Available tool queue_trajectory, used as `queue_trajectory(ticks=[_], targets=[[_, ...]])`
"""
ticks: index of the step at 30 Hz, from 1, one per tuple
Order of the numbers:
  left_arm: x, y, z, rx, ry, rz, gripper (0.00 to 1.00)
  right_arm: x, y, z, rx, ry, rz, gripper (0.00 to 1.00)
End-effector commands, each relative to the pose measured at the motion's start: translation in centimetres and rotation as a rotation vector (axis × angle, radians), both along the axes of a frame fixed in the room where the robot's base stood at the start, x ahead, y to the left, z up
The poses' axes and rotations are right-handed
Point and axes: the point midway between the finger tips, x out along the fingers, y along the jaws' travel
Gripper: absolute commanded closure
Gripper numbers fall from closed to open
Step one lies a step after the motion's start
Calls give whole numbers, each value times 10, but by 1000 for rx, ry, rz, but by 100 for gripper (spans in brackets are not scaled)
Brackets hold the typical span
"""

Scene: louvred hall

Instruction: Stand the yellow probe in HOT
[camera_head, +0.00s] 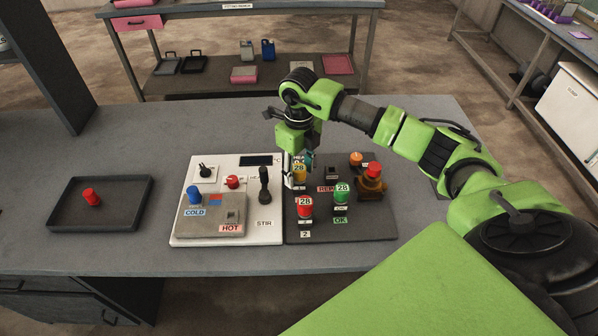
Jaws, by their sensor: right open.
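My right gripper (299,170) is open and points down at the back left of the dark panel (352,226). A yellow piece (299,174) with a "28" tag shows at its fingertips, partly covered by them. I cannot tell whether it is the yellow probe or whether the fingers touch it. No other yellow probe shows clearly. The HOT place (232,214) is on the grey block (205,229) on the white panel, left of the gripper, and looks empty. A blue piece (194,195) stands at COLD on that block. My left gripper is out of view.
The white panel (180,236) also carries a black upright lever (264,185) and a red knob (233,181). Red (305,206) and green (342,192) tagged pieces and a red-topped stand (371,182) are on the dark panel. A tray (60,218) holds a red piece (91,197).

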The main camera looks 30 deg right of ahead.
Motion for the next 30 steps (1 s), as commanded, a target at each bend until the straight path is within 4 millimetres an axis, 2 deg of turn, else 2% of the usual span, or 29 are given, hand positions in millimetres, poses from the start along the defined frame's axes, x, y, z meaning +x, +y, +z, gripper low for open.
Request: queue_trajectory(ticks=[1, 5, 6, 24, 30], targets=[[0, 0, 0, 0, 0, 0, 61, 0, 0, 0, 0, 0, 0, 65], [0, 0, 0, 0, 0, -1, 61, 0, 0, 0, 0, 0, 0, 98], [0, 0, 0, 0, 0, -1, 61, 0, 0, 0, 0, 0, 1, 100], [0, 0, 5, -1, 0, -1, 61, 0, 0, 8, 0, 0, 1, 100], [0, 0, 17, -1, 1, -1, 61, 1, 0, 25, -1, -1, 1, 100]])
